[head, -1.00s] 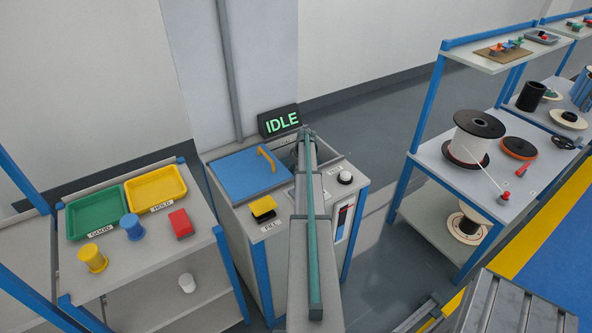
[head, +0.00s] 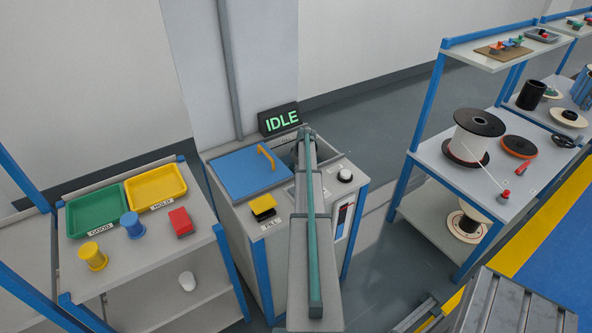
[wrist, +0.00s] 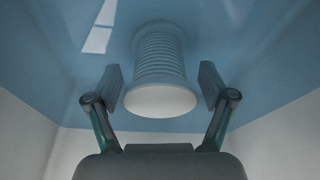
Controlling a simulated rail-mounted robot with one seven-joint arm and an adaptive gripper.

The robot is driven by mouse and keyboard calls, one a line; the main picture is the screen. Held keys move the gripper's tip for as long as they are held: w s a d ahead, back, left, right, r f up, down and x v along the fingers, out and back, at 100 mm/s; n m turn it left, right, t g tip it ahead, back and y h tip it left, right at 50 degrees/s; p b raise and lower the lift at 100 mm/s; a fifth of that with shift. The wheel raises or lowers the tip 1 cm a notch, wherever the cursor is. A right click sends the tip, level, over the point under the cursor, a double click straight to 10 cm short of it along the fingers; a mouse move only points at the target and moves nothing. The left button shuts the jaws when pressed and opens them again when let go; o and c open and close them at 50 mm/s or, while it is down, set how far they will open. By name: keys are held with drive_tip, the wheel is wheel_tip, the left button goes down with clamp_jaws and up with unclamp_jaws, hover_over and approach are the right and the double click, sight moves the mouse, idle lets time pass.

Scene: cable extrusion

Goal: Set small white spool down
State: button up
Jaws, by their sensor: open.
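In the wrist view, a small white spool (wrist: 160,75) with a ribbed barrel stands with its far end at a blue surface (wrist: 60,70). Its round near end faces my camera. My gripper (wrist: 161,88) is open, with one finger on each side of the spool. Gaps show between both fingers and the spool. In the head view my arm reaches over the grey machine; my gripper and this spool are not clearly visible there.
Pale walls (wrist: 25,130) border the blue surface. In the head view, the machine has a blue lid (head: 247,174), a yellow button (head: 263,205) and an IDLE display (head: 280,119). A shelf (head: 150,250) with trays and spools stands left; another rack (head: 470,195) holds reels on the right.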

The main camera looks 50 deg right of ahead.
drive_tip(key=b+v, duration=0.3)
drive_tip(key=v, duration=0.9)
